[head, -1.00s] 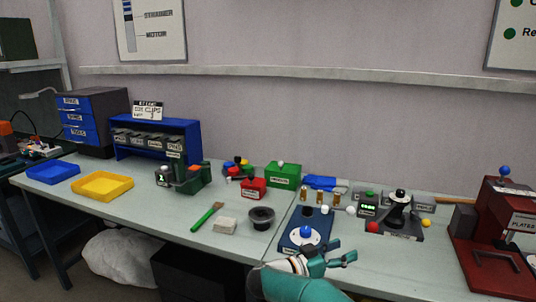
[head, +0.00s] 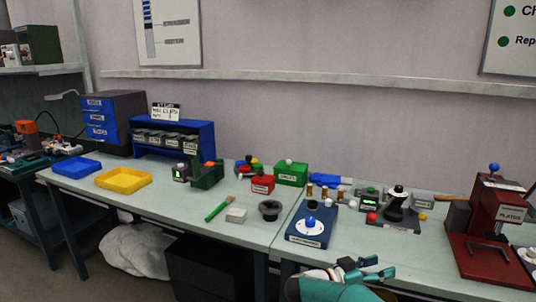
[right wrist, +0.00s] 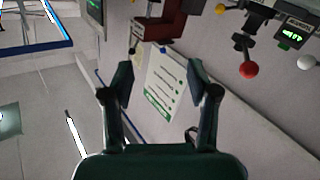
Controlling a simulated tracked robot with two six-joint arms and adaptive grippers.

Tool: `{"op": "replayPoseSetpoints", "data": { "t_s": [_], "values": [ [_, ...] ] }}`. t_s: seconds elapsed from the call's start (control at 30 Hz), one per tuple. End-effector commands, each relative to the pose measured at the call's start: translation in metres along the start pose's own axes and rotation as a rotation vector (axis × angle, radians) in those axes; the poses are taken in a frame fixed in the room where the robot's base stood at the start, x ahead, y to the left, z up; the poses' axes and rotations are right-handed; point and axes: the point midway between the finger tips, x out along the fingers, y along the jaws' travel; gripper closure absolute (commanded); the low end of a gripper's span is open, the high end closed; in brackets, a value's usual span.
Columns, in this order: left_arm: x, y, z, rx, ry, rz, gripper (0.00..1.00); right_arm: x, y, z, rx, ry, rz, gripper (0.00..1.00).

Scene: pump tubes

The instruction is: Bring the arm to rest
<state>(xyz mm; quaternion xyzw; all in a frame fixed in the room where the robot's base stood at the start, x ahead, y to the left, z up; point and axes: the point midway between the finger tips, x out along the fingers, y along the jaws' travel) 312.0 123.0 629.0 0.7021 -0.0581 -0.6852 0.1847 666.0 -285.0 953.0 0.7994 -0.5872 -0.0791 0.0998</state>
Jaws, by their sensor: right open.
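My right gripper (head: 372,268) is low in the head view, in front of the bench's near edge and below the blue fixture. Its teal fingers are apart and nothing is between them. In the right wrist view the two dark fingers (right wrist: 160,90) stand wide apart, with no object held; a white sheet with green dots (right wrist: 165,85) shows beyond them. My left gripper is in neither view.
The bench (head: 250,228) holds a blue fixture (head: 308,236), a black cup (head: 270,209), a white block (head: 236,215), a green-handled brush (head: 216,211) and a yellow tray (head: 124,181). A red press (head: 490,225) stands at the right.

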Motion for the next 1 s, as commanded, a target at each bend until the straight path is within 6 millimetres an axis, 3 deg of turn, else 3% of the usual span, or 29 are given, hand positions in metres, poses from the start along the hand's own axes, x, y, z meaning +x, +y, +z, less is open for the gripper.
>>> {"op": "replayPoseSetpoints", "data": {
  "t_s": [0.1,0.27,0.37,0.47,0.57,0.7,0.83,1.0],
  "values": [
    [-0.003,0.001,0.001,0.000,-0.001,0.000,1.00,0.028,0.012,0.019,-0.084,0.018,-0.005,0.41],
    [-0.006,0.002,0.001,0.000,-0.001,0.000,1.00,0.051,0.011,0.052,-0.183,0.041,-0.116,0.41],
    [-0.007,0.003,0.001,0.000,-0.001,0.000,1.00,0.059,0.007,0.085,-0.235,0.034,-0.248,0.41],
    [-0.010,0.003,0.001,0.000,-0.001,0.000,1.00,0.053,0.003,0.135,-0.282,-0.023,-0.452,0.41],
    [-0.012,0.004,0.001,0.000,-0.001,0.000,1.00,0.020,0.008,0.202,-0.317,-0.163,-0.715,0.41],
    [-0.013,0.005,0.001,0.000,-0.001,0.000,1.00,-0.052,0.036,0.278,-0.347,-0.428,-1.006,0.41],
    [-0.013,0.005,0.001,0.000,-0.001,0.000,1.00,-0.126,0.081,0.327,-0.381,-0.704,-1.200,0.41],
    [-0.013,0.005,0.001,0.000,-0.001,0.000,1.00,-0.210,0.151,0.361,-0.448,-1.048,-1.344,0.41]
  ]
}}
